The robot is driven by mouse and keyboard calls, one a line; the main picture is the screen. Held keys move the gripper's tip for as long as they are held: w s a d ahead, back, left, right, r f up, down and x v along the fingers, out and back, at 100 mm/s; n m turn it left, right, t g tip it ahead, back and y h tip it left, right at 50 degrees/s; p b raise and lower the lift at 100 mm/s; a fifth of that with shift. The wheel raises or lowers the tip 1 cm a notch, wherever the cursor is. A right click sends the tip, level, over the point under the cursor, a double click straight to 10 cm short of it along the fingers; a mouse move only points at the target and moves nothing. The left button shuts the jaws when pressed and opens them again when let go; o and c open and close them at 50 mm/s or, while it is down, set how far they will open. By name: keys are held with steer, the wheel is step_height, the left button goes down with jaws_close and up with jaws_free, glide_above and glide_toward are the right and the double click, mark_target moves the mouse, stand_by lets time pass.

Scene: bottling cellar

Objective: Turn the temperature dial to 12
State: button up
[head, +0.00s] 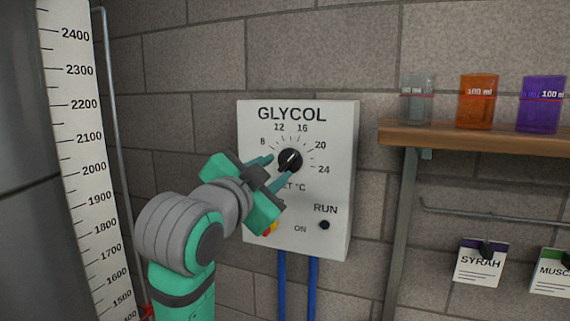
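The temperature dial (291,158) is a round black knob on the white GLYCOL box (341,179). Its printed scale shows 8, 12, 16, 20 and 24. A light line on the knob points up and to the right, roughly between 16 and 20. My gripper (282,165) is in front of the box with its two teal fingers spread apart. One fingertip is at the knob's left, the other at its lower right. I cannot tell whether either touches it. My gripper hides part of the SET °C label and the lower left of the box.
Blue pipes (313,285) run down below. A wooden shelf (480,138) with beakers is at right. A tall scale (85,160) stands at left.

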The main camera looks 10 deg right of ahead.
mark_target(288, 162)
steer(key=x, duration=0.6)
steer(key=shift+w+d, duration=0.25)
steer(key=shift+w, duration=0.05)
steer(key=shift+c, duration=0.7)
jaws_close()
